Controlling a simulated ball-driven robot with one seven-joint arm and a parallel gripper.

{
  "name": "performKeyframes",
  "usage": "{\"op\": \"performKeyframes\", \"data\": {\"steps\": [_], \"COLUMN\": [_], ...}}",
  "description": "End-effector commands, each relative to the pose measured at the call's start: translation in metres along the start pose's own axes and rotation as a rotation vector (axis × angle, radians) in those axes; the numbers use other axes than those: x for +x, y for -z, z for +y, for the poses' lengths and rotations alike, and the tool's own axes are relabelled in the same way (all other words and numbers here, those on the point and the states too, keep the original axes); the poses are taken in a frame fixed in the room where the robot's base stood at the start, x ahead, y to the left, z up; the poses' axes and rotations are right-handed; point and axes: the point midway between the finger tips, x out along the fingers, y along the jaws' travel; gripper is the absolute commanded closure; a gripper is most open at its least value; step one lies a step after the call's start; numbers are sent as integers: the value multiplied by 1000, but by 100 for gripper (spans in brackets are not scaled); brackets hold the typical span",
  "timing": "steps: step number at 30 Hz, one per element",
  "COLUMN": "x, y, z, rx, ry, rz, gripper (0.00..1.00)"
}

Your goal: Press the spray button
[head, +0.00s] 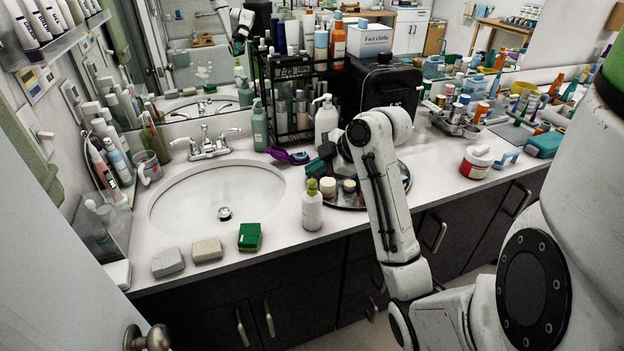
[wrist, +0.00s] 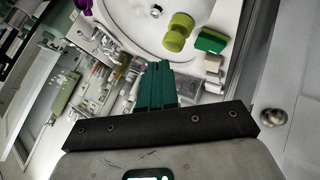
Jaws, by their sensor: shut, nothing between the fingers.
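A white bottle (head: 312,212) with a lime-green top (head: 312,187) stands upright on the counter, right of the sink's front edge. The green top looks like the spray button, though its detail is too small to tell. My gripper (head: 311,170), with dark green fingers, is just above and behind the top in the head view. In the wrist view the closed fingers (wrist: 158,66) point toward the sink, and the green top (wrist: 177,32) lies ahead and right of the tips, with a visible gap. Nothing is between the fingers.
A round tray (head: 345,205) with small jars lies right of the bottle, under my arm. A green sponge (head: 249,237) and pale soap bars (head: 207,250) line the front edge. The sink (head: 190,200) is empty. A white pump bottle (head: 326,118) stands behind.

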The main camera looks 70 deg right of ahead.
Motion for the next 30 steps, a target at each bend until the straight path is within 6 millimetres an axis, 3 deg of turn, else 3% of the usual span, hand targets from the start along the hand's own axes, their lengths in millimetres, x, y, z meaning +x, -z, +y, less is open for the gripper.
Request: {"op": "performKeyframes", "data": {"steps": [30], "x": [6], "y": [-4], "z": [-4], "rx": [-1], "ry": [0], "rz": [0], "gripper": [100]}}
